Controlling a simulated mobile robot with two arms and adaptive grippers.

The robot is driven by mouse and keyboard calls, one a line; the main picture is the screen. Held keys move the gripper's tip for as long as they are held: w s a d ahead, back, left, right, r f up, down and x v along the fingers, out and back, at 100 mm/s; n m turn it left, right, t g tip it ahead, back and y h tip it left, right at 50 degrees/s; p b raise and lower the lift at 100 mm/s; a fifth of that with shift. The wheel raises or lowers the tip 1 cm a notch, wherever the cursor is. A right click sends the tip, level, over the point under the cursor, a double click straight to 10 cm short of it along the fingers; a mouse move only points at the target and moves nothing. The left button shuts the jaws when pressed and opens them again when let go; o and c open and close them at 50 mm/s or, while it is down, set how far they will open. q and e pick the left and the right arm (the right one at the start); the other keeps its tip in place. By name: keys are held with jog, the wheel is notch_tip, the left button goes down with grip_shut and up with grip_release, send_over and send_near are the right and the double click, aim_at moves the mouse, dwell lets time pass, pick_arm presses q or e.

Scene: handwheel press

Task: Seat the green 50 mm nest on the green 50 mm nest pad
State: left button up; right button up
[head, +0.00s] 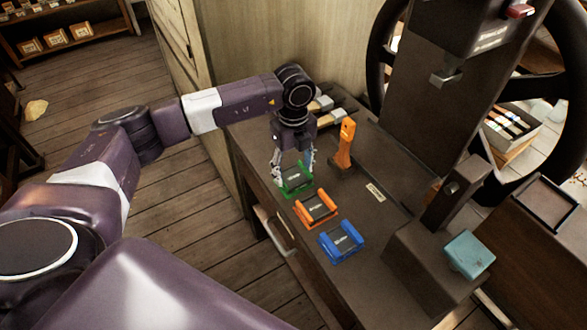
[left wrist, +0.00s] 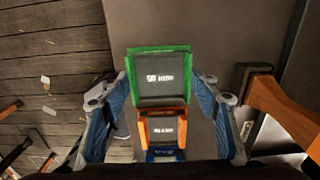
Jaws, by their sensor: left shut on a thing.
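In the left wrist view the green nest (left wrist: 158,50) shows a green rim around a dark labelled middle, with a blue-padded finger on each side of my left gripper (left wrist: 160,105). The green nest is in line with the orange nest (head: 316,209) and the blue nest (head: 341,242). I cannot make out the green nest pad or tell whether the nest touches the bench. My right gripper is not in view.
An orange upright piece (head: 345,146) stands close to the right of my gripper. The press column (head: 428,75), black handwheel (head: 381,45) and a teal block (head: 470,253) are at the right. Bare bench surface (head: 385,228) lies between.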

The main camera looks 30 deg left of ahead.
pick_arm(q)
jog(key=shift+f, duration=0.4)
jog(key=o, duration=1.6)
jog(key=shift+o, duration=0.2)
notch_tip(320, 180, up, 12)
